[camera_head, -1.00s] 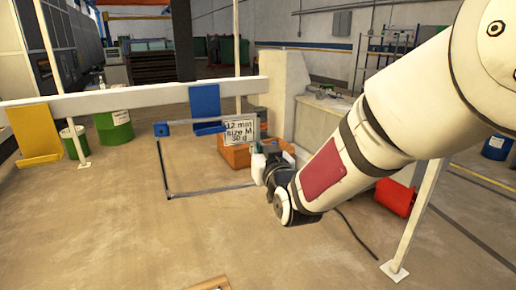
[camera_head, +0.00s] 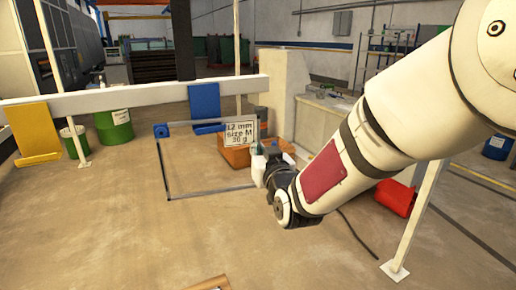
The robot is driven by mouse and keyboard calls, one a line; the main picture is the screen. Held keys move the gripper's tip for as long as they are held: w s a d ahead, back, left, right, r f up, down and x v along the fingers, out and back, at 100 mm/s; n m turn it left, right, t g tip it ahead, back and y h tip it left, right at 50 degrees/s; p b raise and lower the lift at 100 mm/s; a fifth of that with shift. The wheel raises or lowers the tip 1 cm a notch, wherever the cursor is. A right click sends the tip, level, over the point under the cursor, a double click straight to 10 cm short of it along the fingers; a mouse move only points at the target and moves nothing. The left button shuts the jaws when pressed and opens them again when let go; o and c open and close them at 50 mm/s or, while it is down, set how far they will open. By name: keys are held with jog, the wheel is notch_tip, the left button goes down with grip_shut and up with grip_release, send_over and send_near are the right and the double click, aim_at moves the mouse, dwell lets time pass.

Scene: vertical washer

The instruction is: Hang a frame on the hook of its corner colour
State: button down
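A thin grey rectangular frame (camera_head: 215,192) with a blue corner block (camera_head: 160,130) at its upper left stands upright, clear of the floor. A white label (camera_head: 241,135) at its upper right reads 12 mm, size M, 30 g. The blue hook (camera_head: 205,103) is on the white rail; the frame's top bar crosses the hook's lower lip, but whether it rests there I cannot tell. The yellow hook (camera_head: 34,130) is at the far left, empty. My gripper (camera_head: 268,156) is at the frame's right side; its fingers are dark and partly hidden, so its grip is unclear.
The white rail (camera_head: 150,97) runs across on posts. A red container (camera_head: 396,197) lies right of my arm. The floor in front is mostly clear.

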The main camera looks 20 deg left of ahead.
jog(key=shift+f, duration=0.65)
jog(key=c, duration=1.7)
grip_release()
jog(key=w+d+p+v, duration=0.1)
jog(key=p+v, duration=0.1)
jog(key=v, duration=0.8)
jog(key=shift+w+d, duration=0.15)
